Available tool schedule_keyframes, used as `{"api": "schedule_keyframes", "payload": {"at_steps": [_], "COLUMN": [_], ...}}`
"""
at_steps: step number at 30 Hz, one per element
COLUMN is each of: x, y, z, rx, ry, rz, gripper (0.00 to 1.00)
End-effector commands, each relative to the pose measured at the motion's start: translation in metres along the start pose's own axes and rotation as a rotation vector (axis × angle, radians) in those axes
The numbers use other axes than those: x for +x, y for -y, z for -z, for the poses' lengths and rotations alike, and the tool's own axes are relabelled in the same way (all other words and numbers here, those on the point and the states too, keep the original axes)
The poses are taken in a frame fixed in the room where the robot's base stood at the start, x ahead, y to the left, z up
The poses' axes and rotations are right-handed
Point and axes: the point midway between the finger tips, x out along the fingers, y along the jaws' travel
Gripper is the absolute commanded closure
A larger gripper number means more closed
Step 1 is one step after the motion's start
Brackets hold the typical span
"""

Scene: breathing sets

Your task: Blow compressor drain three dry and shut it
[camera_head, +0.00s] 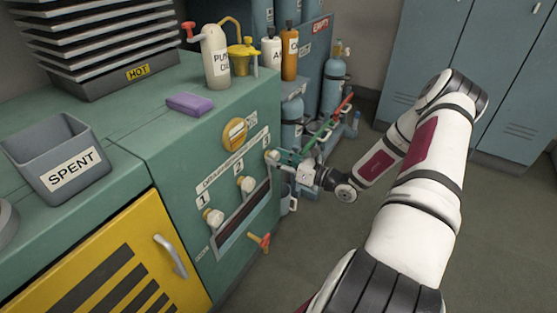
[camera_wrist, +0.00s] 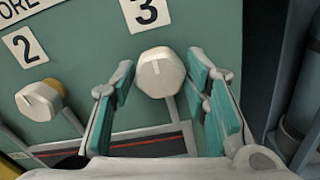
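The drain three knob (camera_wrist: 159,72) is a pale, faceted knob under the "3" label (camera_wrist: 147,11) on the green cabinet front. In the wrist view my gripper (camera_wrist: 160,78) is open, with one teal-padded finger on each side of it. Gaps show between the knob and both fingers. In the head view the drain three knob (camera_head: 272,156) is the farthest of the row, and my gripper (camera_head: 287,158) is right at it, partly covering that area. Drain two's knob (camera_head: 246,184) and drain one's knob (camera_head: 213,217) sit nearer. Any water is too small to tell.
Below the knobs is a dark recessed strip (camera_head: 243,222), with an orange-handled valve (camera_head: 260,241) beneath. A purple block (camera_head: 190,104), a pump bottle (camera_head: 216,56) and a "SPENT" bin (camera_head: 56,155) stand on the cabinet top. Blue cylinders (camera_head: 334,88) stand behind my gripper. Floor on the right is clear.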

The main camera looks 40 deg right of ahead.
Motion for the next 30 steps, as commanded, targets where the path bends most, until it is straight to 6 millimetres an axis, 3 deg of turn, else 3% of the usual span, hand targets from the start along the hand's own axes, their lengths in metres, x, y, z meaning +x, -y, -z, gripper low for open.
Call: {"api": "schedule_keyframes", "payload": {"at_steps": [1,3,17,30], "x": [-0.0001,-0.0001,-0.0002,-0.0005], "y": [0.0001,0.0001,0.0,0.0002], "z": [0.0,0.0,-0.0007,-0.0003], "rx": [0.0,0.0,-0.082,-0.45], "ry": [0.0,0.0,0.0,-0.001], "rz": [0.0,0.0,0.0,0.0], "gripper": [0.77,0.91,0.91,0.91]}}
